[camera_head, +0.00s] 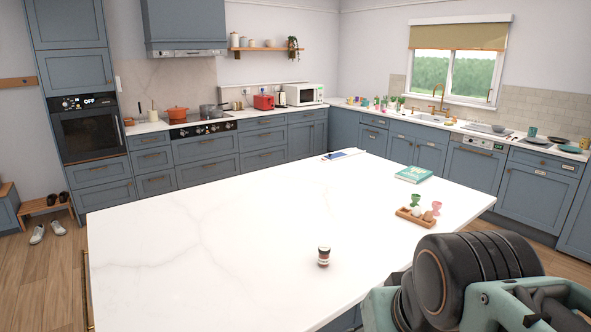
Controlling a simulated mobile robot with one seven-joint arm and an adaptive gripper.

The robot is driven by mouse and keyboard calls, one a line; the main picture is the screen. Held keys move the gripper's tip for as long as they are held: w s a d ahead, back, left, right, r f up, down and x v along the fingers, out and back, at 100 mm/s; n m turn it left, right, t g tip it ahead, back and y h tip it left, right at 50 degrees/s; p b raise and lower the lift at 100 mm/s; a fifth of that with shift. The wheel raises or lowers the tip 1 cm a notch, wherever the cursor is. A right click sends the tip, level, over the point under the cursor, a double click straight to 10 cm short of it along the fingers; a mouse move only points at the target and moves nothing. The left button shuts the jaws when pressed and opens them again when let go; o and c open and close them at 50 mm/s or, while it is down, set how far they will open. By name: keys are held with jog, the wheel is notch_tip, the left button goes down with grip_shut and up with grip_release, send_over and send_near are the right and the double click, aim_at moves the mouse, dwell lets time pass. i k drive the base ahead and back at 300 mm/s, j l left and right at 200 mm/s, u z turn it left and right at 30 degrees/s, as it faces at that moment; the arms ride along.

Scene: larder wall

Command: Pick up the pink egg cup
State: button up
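A small pink egg cup (437,207) stands towards the right end of the white marble island, at the back right of a small wooden tray (403,213). I cannot tell whether it stands on the tray or just behind it. A green egg cup (415,200) is to its left. A white egg (417,211) and a brown egg (428,216) sit at the tray, close in front of the cups. Part of my arm fills the lower right corner, in front of the island's edge. I see no gripper fingertips.
A teal book (414,174) lies behind the egg cups. A small dark jar with a white label (323,256) stands near the island's front edge. The island top (220,240) is otherwise mostly clear. Blue cabinets and cluttered counters line the walls.

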aim_at(436, 209)
jog(key=k+l, duration=0.15)
jog(key=l, duration=0.25)
jog(key=k+l+u, duration=0.1)
jog(key=l, duration=0.25)
jog(key=k+l, duration=0.15)
jog(key=l, duration=0.25)
jog(key=k+l+u, duration=0.1)
jog(key=l, duration=0.25)
jog(key=k+l, duration=0.1)
jog(key=l, duration=0.3)
jog(key=l+u, duration=0.15)
jog(key=l, duration=0.25)
jog(key=l+u, duration=0.3)
jog(key=l, duration=1.25)
jog(key=i+l, duration=0.1)
jog(key=l, duration=0.25)
jog(key=i+l+u, duration=0.15)
jog(key=l, duration=0.25)
